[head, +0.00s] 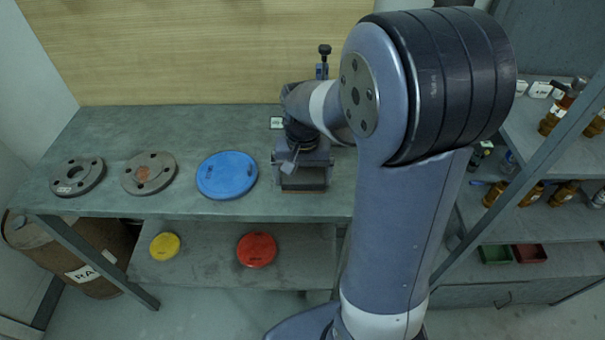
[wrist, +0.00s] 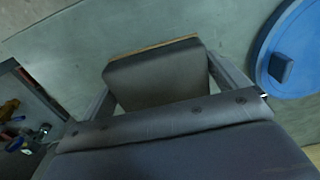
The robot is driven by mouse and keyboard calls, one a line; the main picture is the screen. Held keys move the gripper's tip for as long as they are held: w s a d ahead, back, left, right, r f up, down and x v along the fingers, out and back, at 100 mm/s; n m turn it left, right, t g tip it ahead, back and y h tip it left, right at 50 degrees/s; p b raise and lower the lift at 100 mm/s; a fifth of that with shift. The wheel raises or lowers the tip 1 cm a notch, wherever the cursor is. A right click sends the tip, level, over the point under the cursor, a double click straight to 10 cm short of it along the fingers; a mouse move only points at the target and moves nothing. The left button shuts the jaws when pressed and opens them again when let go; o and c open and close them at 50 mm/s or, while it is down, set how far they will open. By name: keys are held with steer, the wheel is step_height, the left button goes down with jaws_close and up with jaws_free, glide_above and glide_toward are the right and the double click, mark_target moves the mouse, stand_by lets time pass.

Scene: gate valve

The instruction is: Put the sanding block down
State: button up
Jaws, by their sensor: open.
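The sanding block (wrist: 155,78) is a dark grey block with a thin tan layer along its far edge in the wrist view. It sits between the two fingers of my gripper (wrist: 162,85), which are open on either side of it. In the head view the sanding block (head: 303,180) shows low under my gripper (head: 302,165), at the grey-green bench top (head: 120,124). Its tan edge faces the bench there, and it appears to rest on it. My wrist and the gripper body hide part of the block.
A blue disc (head: 227,175) lies just left of my gripper. Two grey flanges (head: 150,172) (head: 78,176) lie farther left. Red (head: 257,249) and yellow (head: 165,245) discs are on the shelf below. A shelf with bottles (head: 530,193) stands right. Bench is clear behind the discs.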

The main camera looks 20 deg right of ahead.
mark_target(303, 173)
steer(key=shift+s+f, duration=0.25)
steer(key=shift+f, duration=0.25)
steer(key=shift+d+r+p, duration=0.1)
steer(key=shift+r+p, duration=0.3)
steer(key=shift+r, duration=0.1)
step_height(303, 173, up, 12)
steer(key=shift+w+r+p, duration=0.15)
steer(key=shift+w+p, duration=0.1)
steer(key=shift+p, duration=0.05)
step_height(303, 173, down, 12)
steer(key=shift+f+b, duration=0.25)
steer(key=shift+b, duration=0.25)
steer(key=shift+s+f, duration=0.1)
